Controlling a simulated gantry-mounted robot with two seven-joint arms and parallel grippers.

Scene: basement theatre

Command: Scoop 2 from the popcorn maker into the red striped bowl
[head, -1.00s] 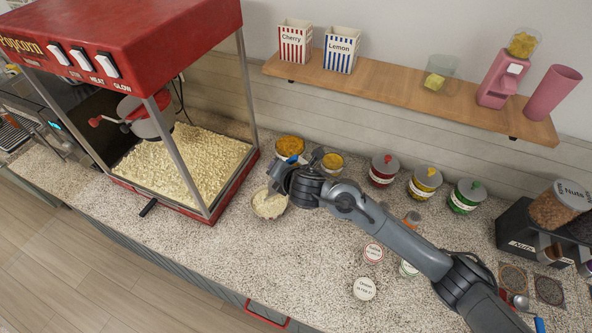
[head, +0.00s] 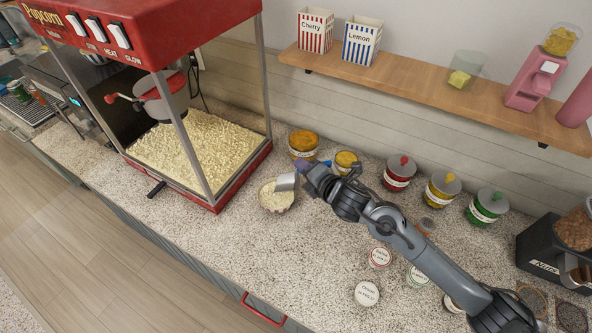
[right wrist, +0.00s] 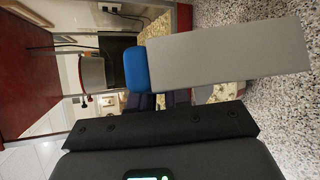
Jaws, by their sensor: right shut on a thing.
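The popcorn maker (head: 150,30) stands at the left in the head view, with a red top and popcorn (head: 200,148) heaped inside. The bowl (head: 279,209) sits on the counter to its right and holds popcorn; its stripes are too small to make out. My right gripper (head: 306,178) is shut on a scoop with a grey metal body (head: 286,182). The scoop is over the bowl's right rim, apart from or touching it, I cannot tell. The right wrist view shows the scoop's blue handle (right wrist: 136,68) and flat grey side. My left gripper is out of view.
Behind the bowl stand jars with yellow contents (head: 303,144). Small round-lidded tubs (head: 367,293) lie nearer the front. A wooden shelf (head: 430,87) hangs above.

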